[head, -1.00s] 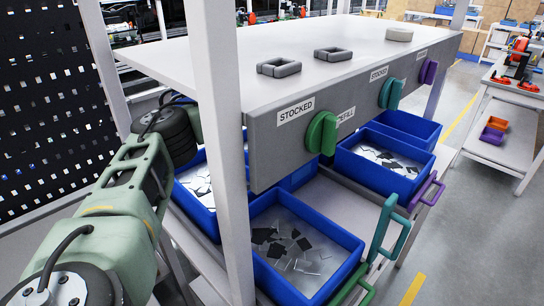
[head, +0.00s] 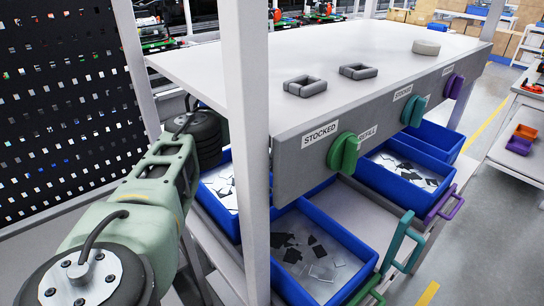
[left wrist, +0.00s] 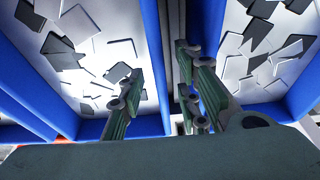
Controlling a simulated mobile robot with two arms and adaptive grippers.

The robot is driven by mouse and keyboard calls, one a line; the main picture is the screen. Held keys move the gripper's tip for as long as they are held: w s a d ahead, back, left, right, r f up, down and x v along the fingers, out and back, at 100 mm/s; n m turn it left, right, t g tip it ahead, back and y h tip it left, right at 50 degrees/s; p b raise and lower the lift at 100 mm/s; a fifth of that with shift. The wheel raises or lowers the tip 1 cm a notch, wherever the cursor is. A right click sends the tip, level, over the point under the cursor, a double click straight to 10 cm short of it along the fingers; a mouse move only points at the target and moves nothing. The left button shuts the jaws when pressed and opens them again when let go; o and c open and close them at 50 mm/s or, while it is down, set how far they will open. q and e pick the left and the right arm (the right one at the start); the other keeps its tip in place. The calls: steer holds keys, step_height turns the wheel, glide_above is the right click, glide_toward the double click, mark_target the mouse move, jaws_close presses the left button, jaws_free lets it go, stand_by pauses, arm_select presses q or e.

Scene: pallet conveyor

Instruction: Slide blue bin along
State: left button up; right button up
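In the head view a blue bin (head: 352,252) with dark and clear flat pieces stands at the front, partly behind the white post. Another blue bin (head: 385,182) with dark and white pieces is farther right, and one (head: 222,214) shows left of the post. My left arm comes in from the left and its gripper is hidden there. In the left wrist view the left gripper (left wrist: 160,72) is open, its fingers either side of a blue bin wall (left wrist: 154,60). Whether they touch it I cannot tell. My right gripper is not in view.
A grey shelf (head: 300,60) overhangs the bins, with green (head: 344,153), teal and purple knobs and labels on its front. Two grey rings and a round disc lie on top. Coloured handles (head: 397,238) stick out at the front. A white post (head: 250,150) stands close.

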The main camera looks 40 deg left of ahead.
arm_select(q)
steer(key=shift+f, duration=0.3)
steer(key=shift+c, duration=0.2)
jaws_close()
stand_by(0.5)
